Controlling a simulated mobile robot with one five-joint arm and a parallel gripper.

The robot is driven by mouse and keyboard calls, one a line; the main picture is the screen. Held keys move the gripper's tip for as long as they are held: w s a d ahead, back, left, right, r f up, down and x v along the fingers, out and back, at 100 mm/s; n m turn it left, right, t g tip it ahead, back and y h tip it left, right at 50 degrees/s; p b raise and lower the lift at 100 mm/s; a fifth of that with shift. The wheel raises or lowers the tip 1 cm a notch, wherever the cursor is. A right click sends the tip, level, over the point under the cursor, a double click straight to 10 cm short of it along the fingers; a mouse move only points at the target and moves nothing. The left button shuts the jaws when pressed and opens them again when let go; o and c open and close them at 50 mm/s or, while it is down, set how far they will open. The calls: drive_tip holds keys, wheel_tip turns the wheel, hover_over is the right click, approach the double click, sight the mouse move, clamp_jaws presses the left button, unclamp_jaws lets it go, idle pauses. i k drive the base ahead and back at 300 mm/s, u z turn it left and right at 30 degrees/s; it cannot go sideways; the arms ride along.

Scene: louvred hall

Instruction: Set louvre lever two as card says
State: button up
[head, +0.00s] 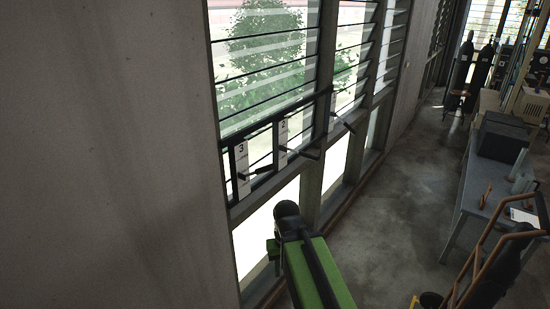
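Lever two (300,153) sticks out from its white plate marked 2 (282,132) on the dark rail below the louvres. Its dark handle points right and slightly down into the room. Lever three (257,171) is to its left, on a plate marked 3, its handle nearly level. Another lever (346,124) is to the right on a third plate; its number is too small to read. My green arm, with a dark rounded part at its top, rises from the bottom, below and apart from the levers. No gripper fingers show. No card can be read.
A concrete wall (105,150) fills the left. A grey workbench (462,215) at right carries a dark box (503,137) and a white sheet (522,216). A brown-framed trolley or chair (500,245) stands at lower right. The concrete floor (395,200) between is clear.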

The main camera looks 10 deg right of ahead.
sight(315, 158)
drive_tip(key=u, duration=1.9)
drive_tip(key=k, duration=0.95)
drive_tip(key=z, duration=0.95)
drive_tip(key=i, duration=1)
drive_tip(key=z, duration=0.05)
